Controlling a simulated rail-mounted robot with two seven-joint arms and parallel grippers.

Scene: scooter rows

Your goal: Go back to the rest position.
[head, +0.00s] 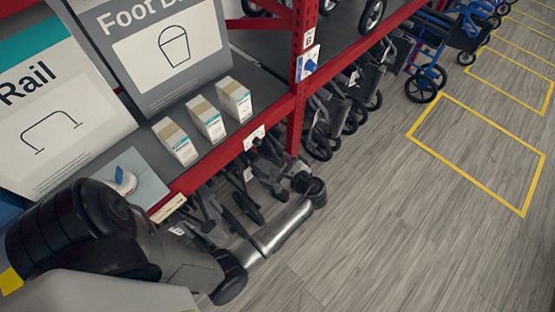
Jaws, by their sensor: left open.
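My left arm comes in from the lower left and bends at a black elbow. Its silver forearm reaches up and right to a black wrist. My left gripper (264,160) is beyond the wrist, in front of the red shelf edge and the dark folded frames below it. It is dark against dark, so its fingers are hard to make out. It is open, and I see nothing held in it. My right gripper is out of view.
A red-edged shelf (212,160) holds several small boxes (209,119) and large signs (160,45) close to my left arm. Folded dark walkers (335,105) stand below. A blue wheelchair (428,50) is farther back. The wooden floor (400,220) at right is clear, with yellow outlined bays.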

